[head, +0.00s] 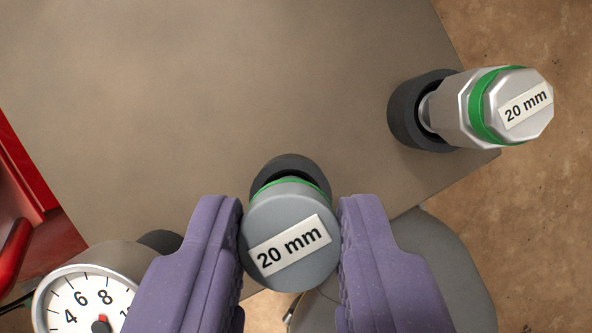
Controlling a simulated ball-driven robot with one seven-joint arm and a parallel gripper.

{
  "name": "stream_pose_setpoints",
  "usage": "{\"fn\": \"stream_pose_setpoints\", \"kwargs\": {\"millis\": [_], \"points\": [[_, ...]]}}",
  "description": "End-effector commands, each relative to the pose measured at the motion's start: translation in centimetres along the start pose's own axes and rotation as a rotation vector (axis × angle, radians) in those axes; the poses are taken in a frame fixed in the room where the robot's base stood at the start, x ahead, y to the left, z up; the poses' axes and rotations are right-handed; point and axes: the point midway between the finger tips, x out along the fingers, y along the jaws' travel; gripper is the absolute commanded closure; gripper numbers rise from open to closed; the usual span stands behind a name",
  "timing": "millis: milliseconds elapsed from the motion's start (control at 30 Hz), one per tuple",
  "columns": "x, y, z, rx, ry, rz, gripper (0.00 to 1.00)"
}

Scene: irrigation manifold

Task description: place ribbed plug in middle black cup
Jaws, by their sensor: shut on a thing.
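My gripper (290,235) is shut on a grey round-topped plug (288,222) with a "20 mm" label and a green ring near its far edge. I take this as the ribbed plug; its sides are mostly hidden, so no ribs show. The middle black cup (288,163) shows just beyond the plug, which covers most of it. I cannot tell whether the plug's lower end is inside the cup or above it.
At the right, a silver faceted plug (450,108) with a green band and "20 mm" label stands in another black cup (403,112). At lower left, a pressure gauge (90,302) partly covers a dark round part (160,240).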

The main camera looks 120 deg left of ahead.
Motion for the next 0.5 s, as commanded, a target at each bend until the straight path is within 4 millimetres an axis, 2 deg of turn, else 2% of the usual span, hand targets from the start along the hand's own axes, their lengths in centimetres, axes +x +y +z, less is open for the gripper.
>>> {"fn": "stream_pose_setpoints", "kwargs": {"millis": [33, 67, 400, 433, 500], "points": [[1.22, 0.02, 0.54, 0.0, -0.001, 0.001, 0.98], [1.48, 0.0, 0.64, 0.0, -0.001, 0.0, 0.98], [1.65, -0.02, 0.7, 0.0, 0.001, 0.0, 0.98], [1.67, -0.02, 0.72, 0.0, 0.001, 0.0, 0.68], [1.57, -0.02, 0.68, 0.0, 0.001, 0.0, 0.52]]}}
